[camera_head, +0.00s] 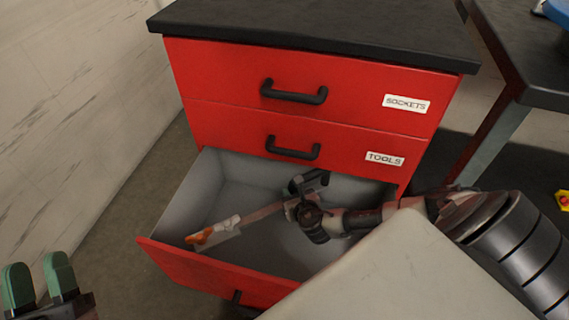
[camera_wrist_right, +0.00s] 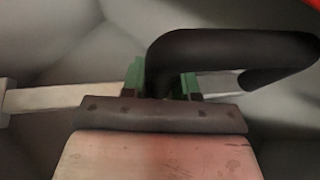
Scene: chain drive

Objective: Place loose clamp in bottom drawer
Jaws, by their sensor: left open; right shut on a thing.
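The bottom drawer (camera_head: 215,273) of the red cabinet is pulled open, and its pale inside looks otherwise empty. The clamp (camera_head: 262,213) has a long flat bar, a dark jaw and an orange end; it lies across the drawer opening. My right gripper (camera_head: 306,205) is shut on the clamp, over or inside the drawer; its height above the floor is unclear. In the right wrist view, the green fingers (camera_wrist_right: 163,82) close around the clamp, whose black curved part (camera_wrist_right: 230,50) rises in front. My left gripper (camera_head: 42,280) is open and empty at the lower left, outside the drawer.
The closed drawers above carry the labels SOCKETS (camera_head: 406,104) and TOOLS (camera_head: 384,159). The cabinet has a black top (camera_head: 310,30). A dark table (camera_head: 520,40) stands at the right. A pale wall (camera_head: 75,110) is at the left, with bare floor before it.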

